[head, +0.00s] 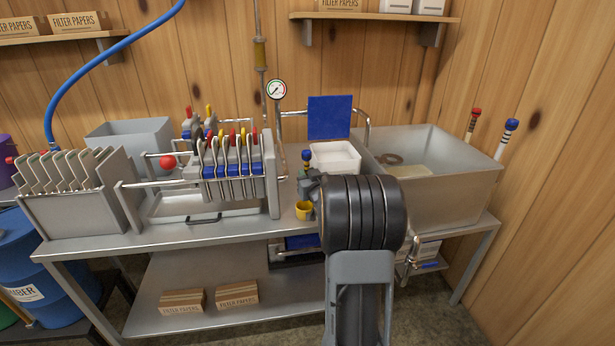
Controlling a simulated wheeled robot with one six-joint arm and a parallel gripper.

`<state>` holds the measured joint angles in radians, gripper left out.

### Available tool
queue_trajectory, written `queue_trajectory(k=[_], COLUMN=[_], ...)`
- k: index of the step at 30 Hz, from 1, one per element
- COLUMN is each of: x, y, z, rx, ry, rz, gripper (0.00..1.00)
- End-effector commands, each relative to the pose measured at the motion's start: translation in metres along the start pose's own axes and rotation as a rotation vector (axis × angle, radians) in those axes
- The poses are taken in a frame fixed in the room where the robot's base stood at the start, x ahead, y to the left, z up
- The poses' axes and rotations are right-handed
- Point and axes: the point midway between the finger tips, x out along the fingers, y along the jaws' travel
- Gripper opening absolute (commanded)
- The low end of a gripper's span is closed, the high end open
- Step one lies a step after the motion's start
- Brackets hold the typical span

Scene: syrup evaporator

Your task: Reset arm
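My arm rises from the bottom of the head view, with a large dark rounded joint in front of the steel bench (180,238). A small grey part that looks like my gripper (309,187) shows just left of that joint, above a small yellow cup (304,210). The fingers are too small and too covered to tell whether they are open or shut, or whether they touch the cup. A small blue-and-yellow topped item (306,158) stands just behind.
A filter press (272,175) with several plates and coloured handles stands mid-bench. A plate rack (75,212) is at left, a steel sink (445,195) at right. A white tub (335,157) with a raised blue panel (330,117) stands behind my arm. Filter-paper boxes (182,301) lie below.

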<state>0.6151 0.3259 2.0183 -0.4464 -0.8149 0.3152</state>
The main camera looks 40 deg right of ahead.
Motion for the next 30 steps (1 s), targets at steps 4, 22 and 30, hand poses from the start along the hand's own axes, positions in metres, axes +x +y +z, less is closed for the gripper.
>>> queue_trajectory(k=[4,22,30], x=[0.0,-0.0001,-0.0026], y=[0.0,0.0,0.0001], z=[0.0001,0.0006,0.0007], rx=[0.0,0.0,0.0], ry=[0.0,-0.001,-0.001], rz=[0.0,0.0,0.0], gripper=[0.41,0.8,0.8])
